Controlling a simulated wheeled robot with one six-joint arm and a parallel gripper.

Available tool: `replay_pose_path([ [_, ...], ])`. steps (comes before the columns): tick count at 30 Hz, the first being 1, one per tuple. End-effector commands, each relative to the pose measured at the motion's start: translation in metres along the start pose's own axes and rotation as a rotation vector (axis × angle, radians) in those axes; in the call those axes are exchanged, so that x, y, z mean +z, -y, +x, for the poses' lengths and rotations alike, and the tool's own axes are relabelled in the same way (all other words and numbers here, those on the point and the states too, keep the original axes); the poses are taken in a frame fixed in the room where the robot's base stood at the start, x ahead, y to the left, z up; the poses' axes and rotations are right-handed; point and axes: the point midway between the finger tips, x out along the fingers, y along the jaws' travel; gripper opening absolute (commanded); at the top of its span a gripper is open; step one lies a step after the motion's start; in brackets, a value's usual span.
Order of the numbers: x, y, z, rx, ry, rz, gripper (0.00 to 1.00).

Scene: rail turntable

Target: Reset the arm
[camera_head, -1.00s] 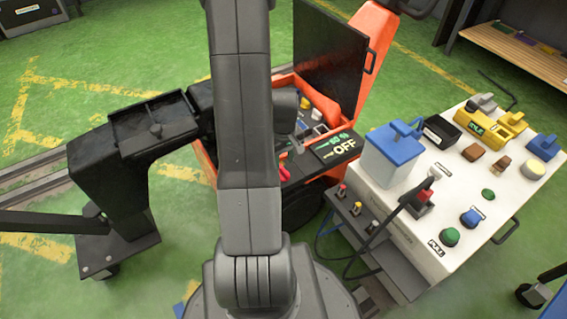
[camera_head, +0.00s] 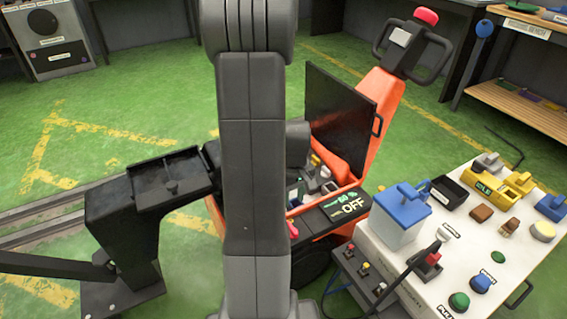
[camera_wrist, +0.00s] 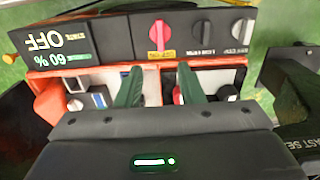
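My arm rises through the middle of the head view and covers part of the orange machine (camera_head: 385,95). My gripper (camera_wrist: 160,75) shows in the wrist view, with its two dark green fingers apart and nothing seen between them. It is above the machine's open compartment, whose red knob (camera_wrist: 159,36) and display reading OFF and 60 % (camera_wrist: 45,42) lie beyond the fingertips. In the head view my gripper is hidden behind the arm.
A white cart (camera_head: 400,262) with a blue-lidded box (camera_head: 400,212), buttons and blocks stands at the right. A black stand (camera_head: 130,235) on rails is at the left. The machine's black lid (camera_head: 343,120) stands open. Shelves (camera_head: 525,95) are at the back right. Green floor is clear at the back left.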

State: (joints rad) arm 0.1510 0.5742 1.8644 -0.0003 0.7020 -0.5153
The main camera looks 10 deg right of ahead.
Motion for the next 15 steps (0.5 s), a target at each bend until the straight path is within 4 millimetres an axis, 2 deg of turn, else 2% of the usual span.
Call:
replay_pose_path([
  [5, 0.001, 0.001, 0.024, -0.002, 0.004, 0.0, 0.35],
  [15, 0.001, 0.001, 0.091, -0.002, 0.004, 0.001, 0.35],
])
